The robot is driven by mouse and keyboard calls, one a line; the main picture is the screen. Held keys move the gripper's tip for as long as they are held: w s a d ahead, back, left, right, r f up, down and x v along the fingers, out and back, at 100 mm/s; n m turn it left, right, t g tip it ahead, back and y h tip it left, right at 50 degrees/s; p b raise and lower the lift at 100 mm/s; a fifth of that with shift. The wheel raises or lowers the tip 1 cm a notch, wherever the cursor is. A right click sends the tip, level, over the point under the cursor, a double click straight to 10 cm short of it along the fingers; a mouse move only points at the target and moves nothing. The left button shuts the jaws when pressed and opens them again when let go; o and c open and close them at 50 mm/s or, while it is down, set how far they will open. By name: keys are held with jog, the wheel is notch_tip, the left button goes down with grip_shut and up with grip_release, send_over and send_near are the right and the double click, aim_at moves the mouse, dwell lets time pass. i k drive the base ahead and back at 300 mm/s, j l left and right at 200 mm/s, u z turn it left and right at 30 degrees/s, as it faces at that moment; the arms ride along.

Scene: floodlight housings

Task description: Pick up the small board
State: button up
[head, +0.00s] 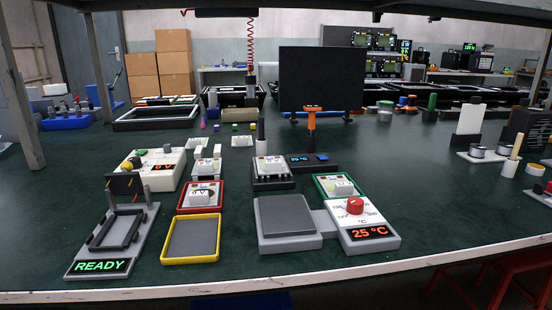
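I cannot tell for certain which thing is the small board. Small white board-like pieces lie in a red-rimmed tray (181,208) and in a green-rimmed tray (321,187); one white piece (200,192) is in the red tray and another (342,187) in the green tray. A further white piece (270,164) sits on a black holder (272,184) behind the grey plate. A yellow-rimmed tray (191,260) at the front is empty. My gripper is not in view, so whether it is open or shut is hidden.
A heater reading 25 °C (362,225) joins a bare grey plate (286,218). A grey fixture reading READY (140,220) stands at the left. A dark monitor (320,78) and an orange-topped tool (310,113) stand behind. The green tabletop (440,200) is clear at right.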

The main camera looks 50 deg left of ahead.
aim_at(202, 167)
jog(key=u, duration=2.25)
